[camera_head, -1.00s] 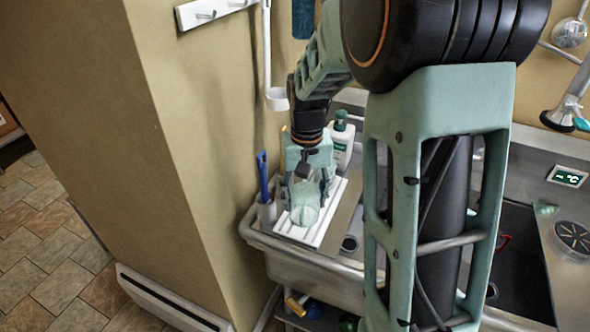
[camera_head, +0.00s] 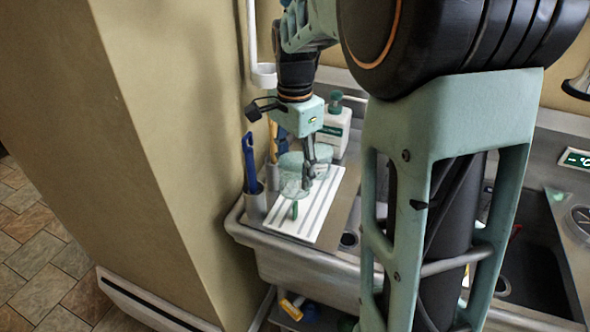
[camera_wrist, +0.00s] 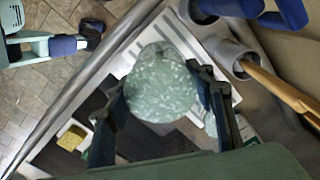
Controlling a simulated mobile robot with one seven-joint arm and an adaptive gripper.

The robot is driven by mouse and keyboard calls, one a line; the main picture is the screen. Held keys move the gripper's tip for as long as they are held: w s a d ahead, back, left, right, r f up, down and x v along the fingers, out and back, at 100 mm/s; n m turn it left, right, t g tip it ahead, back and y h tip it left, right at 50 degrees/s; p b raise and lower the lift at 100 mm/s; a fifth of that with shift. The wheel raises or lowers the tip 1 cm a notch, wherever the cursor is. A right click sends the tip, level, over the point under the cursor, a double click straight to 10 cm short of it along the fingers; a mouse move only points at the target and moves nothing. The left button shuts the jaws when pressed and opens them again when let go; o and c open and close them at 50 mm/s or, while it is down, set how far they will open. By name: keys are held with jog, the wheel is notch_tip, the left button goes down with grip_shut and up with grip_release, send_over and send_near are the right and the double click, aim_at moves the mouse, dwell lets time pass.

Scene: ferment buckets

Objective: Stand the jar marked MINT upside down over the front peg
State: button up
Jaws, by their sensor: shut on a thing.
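My gripper (camera_head: 308,172) is shut on a clear greenish jar (camera_head: 291,164) above the white ribbed drainboard (camera_head: 329,203). The jar also shows between my fingers in the wrist view (camera_wrist: 160,85), with a speckled pale green face toward the camera. A short green peg (camera_head: 294,210) stands at the front of the drainboard, a little below the jar and in front of it. No MINT marking is readable. I cannot tell whether the jar's mouth points down, nor its exact gap from the peg. Clear glass outlines around my fingers overlap and are hard to separate.
A grey cup (camera_head: 255,203) with a blue-handled brush (camera_head: 249,158) stands close on the left, beside the wall. A white bottle with a green top (camera_head: 335,125) stands behind. The steel sink lies to the right, partly behind my arm.

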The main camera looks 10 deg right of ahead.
jog(key=b, duration=0.3)
send_over(295, 203)
notch_tip(295, 203, down, 4)
jog(key=shift+f, duration=0.1)
jog(key=shift+f+b, duration=1.75)
jog(key=shift+f, duration=0.95)
jog(key=shift+f, duration=0.5)
jog(key=o, duration=1.4)
jog(key=shift+c, duration=0.2)
jog(key=shift+o, duration=0.2)
jog(key=o, duration=0.8)
jog(key=shift+r, duration=0.15)
jog(key=shift+r+p, duration=0.75)
jog(key=shift+r, duration=0.15)
